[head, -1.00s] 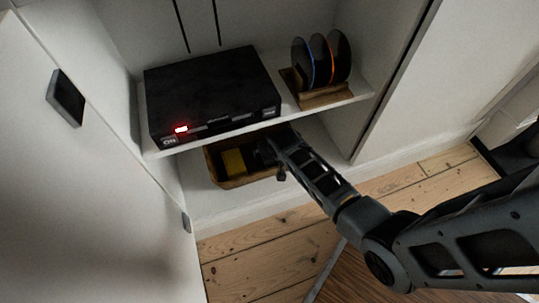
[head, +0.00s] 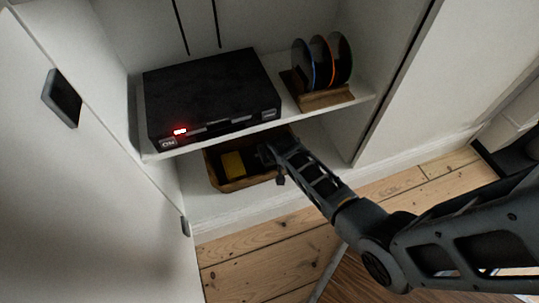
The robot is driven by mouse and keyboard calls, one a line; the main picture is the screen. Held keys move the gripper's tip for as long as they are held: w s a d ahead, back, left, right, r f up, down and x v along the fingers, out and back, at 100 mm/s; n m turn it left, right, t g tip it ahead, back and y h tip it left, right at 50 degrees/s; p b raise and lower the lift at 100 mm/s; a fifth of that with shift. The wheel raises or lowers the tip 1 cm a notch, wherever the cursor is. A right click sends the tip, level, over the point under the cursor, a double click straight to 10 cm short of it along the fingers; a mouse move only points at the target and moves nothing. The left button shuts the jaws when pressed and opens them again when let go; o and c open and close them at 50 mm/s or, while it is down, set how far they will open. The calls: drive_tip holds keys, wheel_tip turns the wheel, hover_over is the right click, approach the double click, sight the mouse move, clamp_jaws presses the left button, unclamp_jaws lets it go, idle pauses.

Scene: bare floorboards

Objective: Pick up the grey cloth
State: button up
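No grey cloth can be made out in the head view. A wooden tray (head: 238,184) stands on the lower level of the white cabinet, partly under the shelf. A yellow item (head: 233,164) lies inside it. My gripper (head: 266,154) reaches into the right part of the tray, just below the shelf's front edge. Its fingers are dark, small and shadowed, so whether they are open or hold anything cannot be seen. My forearm and the shelf hide the tray's right and back parts.
A black box with a red display (head: 212,98) sits on the shelf (head: 330,108) right above my gripper. A wooden rack (head: 322,97) with upright discs stands to its right. An open white door (head: 80,190) is at left. Floorboards (head: 250,262) in front are clear.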

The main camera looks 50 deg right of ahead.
drive_tip(key=c, duration=1.1)
drive_tip(key=shift+o, duration=0.2)
